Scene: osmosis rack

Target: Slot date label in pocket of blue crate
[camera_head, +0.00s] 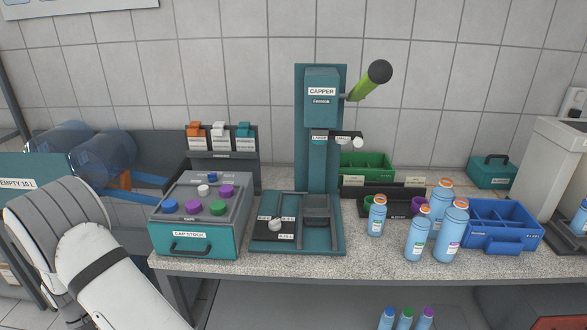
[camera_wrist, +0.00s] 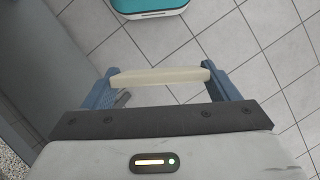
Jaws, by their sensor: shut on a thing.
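The blue crate (camera_head: 530,234) stands on the counter at the right in the head view, open on top with dividers inside. A raised blue piece on its front wall (camera_head: 505,246) may be the pocket; I cannot tell. In the wrist view my gripper (camera_wrist: 160,75) is shut on a pale cream strip, which I take as the date label (camera_wrist: 160,77). The strip spans between the two blue fingers, above a tiled floor. My gripper is out of the head view and away from the crate. No print shows on the strip.
Blue bottles (camera_head: 417,234) stand just left of the crate. A dark holder (camera_head: 380,204) and a green crate (camera_head: 372,160) are behind them. The capper (camera_head: 320,130) and the cap stock box (camera_head: 195,240) stand further left. A teal-and-white object (camera_wrist: 145,8) lies beyond my gripper.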

